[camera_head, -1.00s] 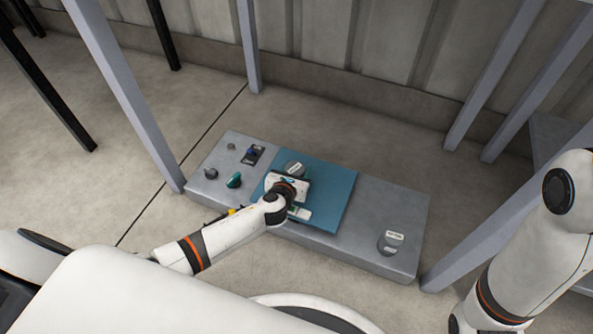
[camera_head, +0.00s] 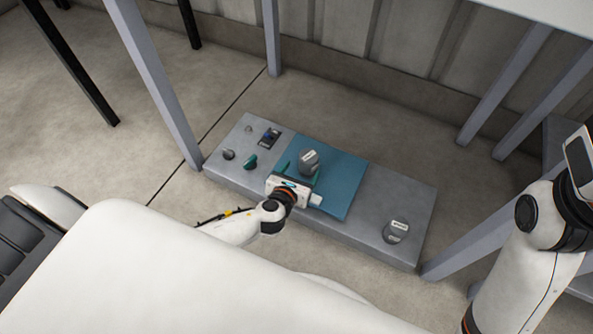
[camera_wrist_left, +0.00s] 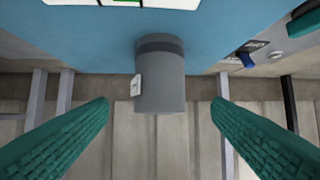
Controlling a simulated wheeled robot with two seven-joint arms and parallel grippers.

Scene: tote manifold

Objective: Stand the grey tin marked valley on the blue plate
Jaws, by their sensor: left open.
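A grey tin (camera_head: 309,158) stands upright on the blue plate (camera_head: 346,182), with its base on the surface. The left wrist view shows the same tin (camera_wrist_left: 161,80) upside down in the picture, with a small white label on its side. The lettering is too small to read. My left gripper (camera_head: 301,172) is open at the near side of the tin. Its two green fingers show in the wrist view (camera_wrist_left: 160,104), spread to either side of the tin with clear gaps.
The plate lies on a low grey platform (camera_head: 372,228). Another grey tin with a white label (camera_head: 396,231) stands at its right end. A green object (camera_head: 250,161), a blue object on a dark base (camera_head: 268,137) and small grey pieces are at left. Metal posts rise around the platform.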

